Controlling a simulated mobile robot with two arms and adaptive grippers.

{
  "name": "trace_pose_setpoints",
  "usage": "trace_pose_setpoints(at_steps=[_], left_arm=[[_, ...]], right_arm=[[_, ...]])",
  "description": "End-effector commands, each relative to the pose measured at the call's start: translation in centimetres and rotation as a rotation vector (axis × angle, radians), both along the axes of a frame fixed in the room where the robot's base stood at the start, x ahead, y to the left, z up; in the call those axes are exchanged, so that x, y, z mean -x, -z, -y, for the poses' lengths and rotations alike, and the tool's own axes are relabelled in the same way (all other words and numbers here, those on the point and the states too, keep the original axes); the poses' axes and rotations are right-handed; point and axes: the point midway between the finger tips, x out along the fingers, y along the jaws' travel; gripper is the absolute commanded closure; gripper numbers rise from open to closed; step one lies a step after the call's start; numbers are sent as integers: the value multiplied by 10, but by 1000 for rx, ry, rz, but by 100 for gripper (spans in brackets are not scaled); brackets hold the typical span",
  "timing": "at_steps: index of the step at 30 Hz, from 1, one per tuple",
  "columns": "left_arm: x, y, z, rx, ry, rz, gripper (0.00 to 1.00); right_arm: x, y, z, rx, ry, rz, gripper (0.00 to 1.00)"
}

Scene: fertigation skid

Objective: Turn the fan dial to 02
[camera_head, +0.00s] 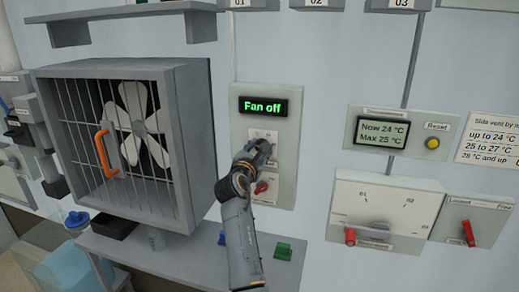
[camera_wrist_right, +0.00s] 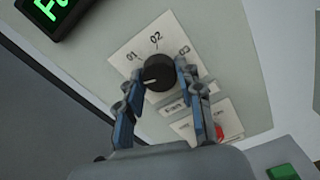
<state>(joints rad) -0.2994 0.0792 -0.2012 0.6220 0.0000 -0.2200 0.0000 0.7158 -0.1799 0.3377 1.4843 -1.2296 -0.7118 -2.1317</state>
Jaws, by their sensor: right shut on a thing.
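The fan dial (camera_wrist_right: 157,72) is a round black knob on a pale plate marked 01, 02 and 03. Its white pointer mark points left and slightly down, below the 01 mark, in the right wrist view. My right gripper (camera_wrist_right: 157,90) is shut on the dial, with one finger on each side of it. In the head view my right gripper (camera_head: 258,152) covers the dial and part of its plate. My left gripper is not in view.
A red switch (camera_head: 261,187) sits just below the dial on the same panel. A caged fan (camera_head: 130,130) with an orange handle stands out from the wall at left. Another dial panel (camera_head: 383,205) and a temperature display (camera_head: 382,132) are at right.

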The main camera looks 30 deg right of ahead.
Motion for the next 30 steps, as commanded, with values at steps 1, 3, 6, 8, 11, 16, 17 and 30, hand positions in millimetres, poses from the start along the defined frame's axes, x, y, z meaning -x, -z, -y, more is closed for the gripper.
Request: trace_pose_setpoints(at_steps=[1,3,6,8,11,16,17,30], left_arm=[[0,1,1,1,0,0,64],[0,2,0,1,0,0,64],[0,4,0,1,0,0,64],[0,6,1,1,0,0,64],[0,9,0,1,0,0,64],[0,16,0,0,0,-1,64],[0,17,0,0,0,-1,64],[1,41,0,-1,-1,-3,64]], right_arm=[[0,0,0,-26,-1,33,95],[0,1,0,-70,0,84,95],[0,1,0,-132,0,157,95],[0,1,0,-169,-1,200,95],[0,1,0,-232,0,273,95],[-1,1,0,-336,-1,397,95],[-1,1,0,-355,-1,419,95],[-1,0,-1,-627,-2,738,95]])
